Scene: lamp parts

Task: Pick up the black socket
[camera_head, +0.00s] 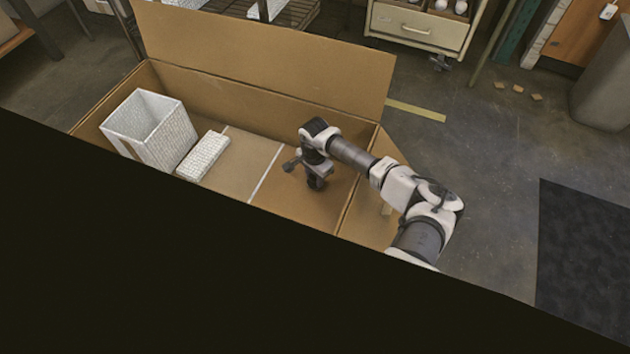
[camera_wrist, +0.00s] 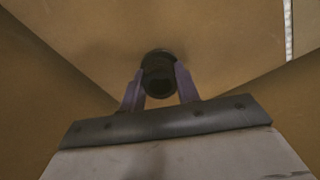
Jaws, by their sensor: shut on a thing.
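The black socket (camera_wrist: 158,75) is a short, dark round piece between the two purple fingers of my gripper (camera_wrist: 160,88) in the wrist view. The fingers are shut on its sides. In the head view my gripper (camera_head: 317,182) is low inside the right part of the cardboard box (camera_head: 250,95). The socket cannot be clearly told apart from the dark gripper there. Whether it touches the box floor cannot be told.
A white textured square shade (camera_head: 150,130) and a white block (camera_head: 203,156) stand in the left part of the box. A white strip (camera_head: 266,172) crosses the box floor. The box's raised back flap stands behind my arm. A dark surface hides the lower left of the head view.

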